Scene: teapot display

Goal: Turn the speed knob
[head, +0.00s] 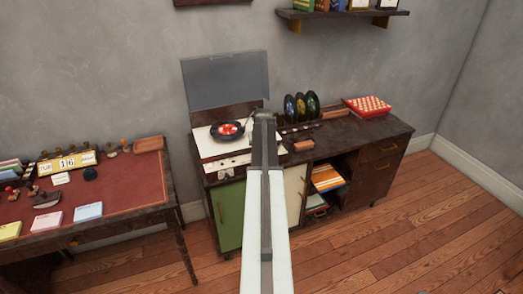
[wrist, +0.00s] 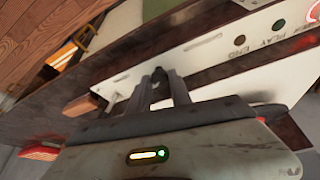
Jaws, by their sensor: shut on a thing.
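A record player with a white top (head: 205,141) and a raised clear lid (head: 225,80) stands on the cabinet. Its white front panel (wrist: 200,48) crosses the wrist view, with two small round controls and lettering near the right end. My gripper (wrist: 158,78) has its fingers closed together against this panel, on a small dark piece that I take to be the speed knob. The fingers hide most of that piece, so its setting does not show. In the head view my arm covers the right end of the player and the knob.
A black and red record (head: 228,130) lies on the player. Several upright records (head: 301,106) and a red-and-white box (head: 367,106) stand to its right on the dark cabinet (head: 375,130). A desk (head: 130,180) is at left. Floor (head: 400,230) is clear at right.

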